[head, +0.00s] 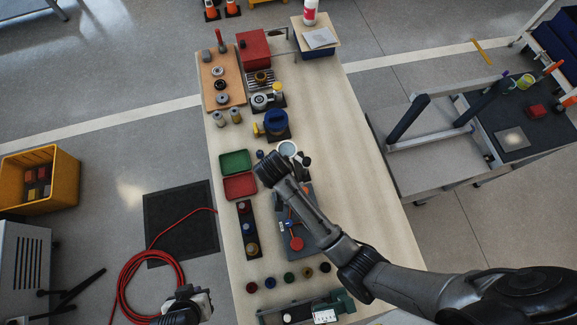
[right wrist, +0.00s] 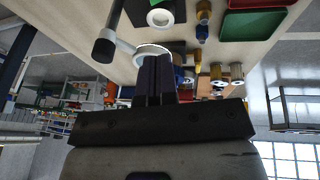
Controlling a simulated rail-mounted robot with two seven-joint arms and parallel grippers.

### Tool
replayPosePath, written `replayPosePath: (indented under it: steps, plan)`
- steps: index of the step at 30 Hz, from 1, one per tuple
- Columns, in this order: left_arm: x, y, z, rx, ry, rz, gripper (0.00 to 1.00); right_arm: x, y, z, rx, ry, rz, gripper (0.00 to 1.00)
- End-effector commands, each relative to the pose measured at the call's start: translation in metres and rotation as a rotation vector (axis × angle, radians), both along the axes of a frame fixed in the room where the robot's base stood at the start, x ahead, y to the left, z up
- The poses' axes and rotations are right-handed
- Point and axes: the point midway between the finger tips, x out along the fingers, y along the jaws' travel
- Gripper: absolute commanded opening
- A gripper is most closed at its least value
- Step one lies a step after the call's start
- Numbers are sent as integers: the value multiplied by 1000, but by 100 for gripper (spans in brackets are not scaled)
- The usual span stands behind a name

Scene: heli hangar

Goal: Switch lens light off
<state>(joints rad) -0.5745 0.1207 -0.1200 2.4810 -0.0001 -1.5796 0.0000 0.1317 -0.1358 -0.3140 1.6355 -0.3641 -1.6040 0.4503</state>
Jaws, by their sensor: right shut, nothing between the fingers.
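A round lens with a pale rim (head: 288,148) shows near the middle of the bench, just beyond my right gripper in the head view. In the right wrist view a white ring (right wrist: 152,49), which looks like the lens rim, is right by my fingertips; touching or apart I cannot tell. My right gripper (right wrist: 155,64) is shut and empty, and its fingers are mostly hidden behind the wrist in the head view (head: 270,166). A light switch cannot be made out. What looks like my left gripper (head: 188,302) is low at the left of the bench; its jaws are unclear.
Green (head: 235,161) and red (head: 240,185) trays lie left of my right gripper. A blue-topped device (head: 275,122) stands beyond. In the wrist view a dark rod with a rounded end (right wrist: 105,47) is beside the fingers. Small coloured knobs (head: 288,277) line the near bench.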

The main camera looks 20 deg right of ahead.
Motion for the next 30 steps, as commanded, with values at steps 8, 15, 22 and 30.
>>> replayPosePath:
  steps: [8,15,22,30]
  plan:
    - [-3,0,-3,0,8,0,0,2,-2,-7,-1,-1,2,0]
    - [-3,0,-9,1,9,0,0,12,-9,-43,-2,2,2,0]
    - [-3,0,-16,0,8,0,0,23,-18,-84,-3,1,2,0]
    - [-3,0,-19,0,8,0,0,25,-31,-117,-2,0,2,0]
